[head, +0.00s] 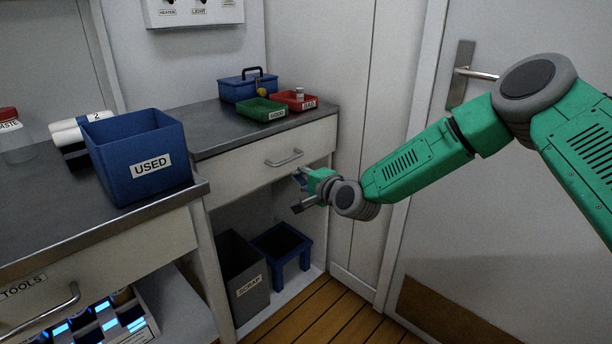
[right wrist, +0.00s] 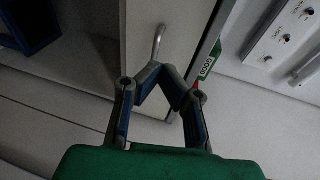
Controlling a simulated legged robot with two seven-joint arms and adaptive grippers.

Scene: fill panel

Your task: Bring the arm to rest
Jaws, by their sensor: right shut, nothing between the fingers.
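My right arm reaches in from the right side of the head view. Its gripper (head: 299,192) hangs in front of the far cabinet, just below the drawer handle (head: 285,158). In the right wrist view the fingers (right wrist: 163,70) bend in toward each other and hold nothing. The drawer handle (right wrist: 158,42) shows just beyond them; I cannot tell how wide the gap is. My left arm and gripper are out of view.
A blue USED bin (head: 136,160) stands at the near counter's edge. A green tray (head: 262,110), a red tray (head: 295,100) and a blue toolbox (head: 247,86) sit on the far counter. Below are a grey SCRAP bin (head: 243,275) and a blue stool (head: 283,243). A door handle (head: 474,73) is behind my arm.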

